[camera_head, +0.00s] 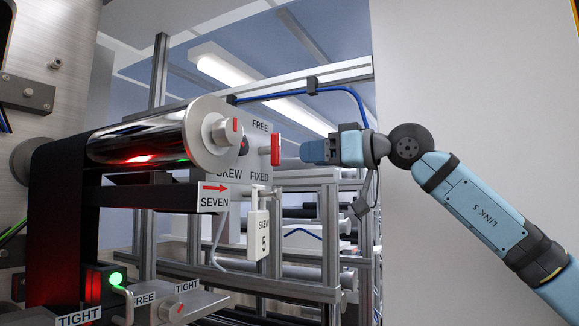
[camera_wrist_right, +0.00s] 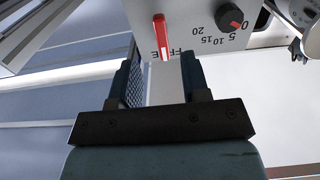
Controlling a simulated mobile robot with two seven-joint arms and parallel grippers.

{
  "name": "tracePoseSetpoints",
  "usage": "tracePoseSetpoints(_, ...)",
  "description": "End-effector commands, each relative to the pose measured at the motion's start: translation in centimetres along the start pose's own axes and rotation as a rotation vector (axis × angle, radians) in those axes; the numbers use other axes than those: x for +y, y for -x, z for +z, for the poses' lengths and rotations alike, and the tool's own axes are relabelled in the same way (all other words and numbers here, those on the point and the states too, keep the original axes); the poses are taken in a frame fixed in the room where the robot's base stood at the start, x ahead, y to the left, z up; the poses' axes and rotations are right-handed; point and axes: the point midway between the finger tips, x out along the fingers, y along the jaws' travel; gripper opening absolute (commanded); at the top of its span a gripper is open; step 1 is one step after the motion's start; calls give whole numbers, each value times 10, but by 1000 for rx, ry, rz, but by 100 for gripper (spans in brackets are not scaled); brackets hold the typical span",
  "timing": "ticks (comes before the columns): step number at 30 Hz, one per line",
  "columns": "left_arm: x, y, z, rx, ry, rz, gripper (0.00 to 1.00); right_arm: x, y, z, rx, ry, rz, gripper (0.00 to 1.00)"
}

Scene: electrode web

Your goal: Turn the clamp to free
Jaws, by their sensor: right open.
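The clamp's red lever (camera_head: 275,148) stands upright on the grey plate, between the label FREE (camera_head: 260,126) above and FIXED (camera_head: 259,177) below. In the right wrist view the red lever (camera_wrist_right: 161,37) lies in line with the gap between my fingers, with the FREE label upside down beside it. My right gripper (camera_head: 303,151) is just right of the lever, pointing at it. In the wrist view the right gripper (camera_wrist_right: 160,72) is open and empty. Whether a finger touches the lever cannot be told. My left gripper is not in view.
A shiny roller (camera_head: 140,139) with a black web is at left. A SKEW 5 tag (camera_head: 258,236) hangs below. A wall is at right.

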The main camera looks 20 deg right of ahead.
Motion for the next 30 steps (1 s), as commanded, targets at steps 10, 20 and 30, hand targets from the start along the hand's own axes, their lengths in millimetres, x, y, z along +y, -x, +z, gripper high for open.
tracePoseSetpoints(10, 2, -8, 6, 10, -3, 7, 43, 0, 47, 0, 1, 0, 0, 43)
tracePoseSetpoints(20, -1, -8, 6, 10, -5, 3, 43, 0, 49, 0, 0, 0, -1, 43)
tracePoseSetpoints(30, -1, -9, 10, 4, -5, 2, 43, -3, 44, 6, 6, -36, -22, 43)
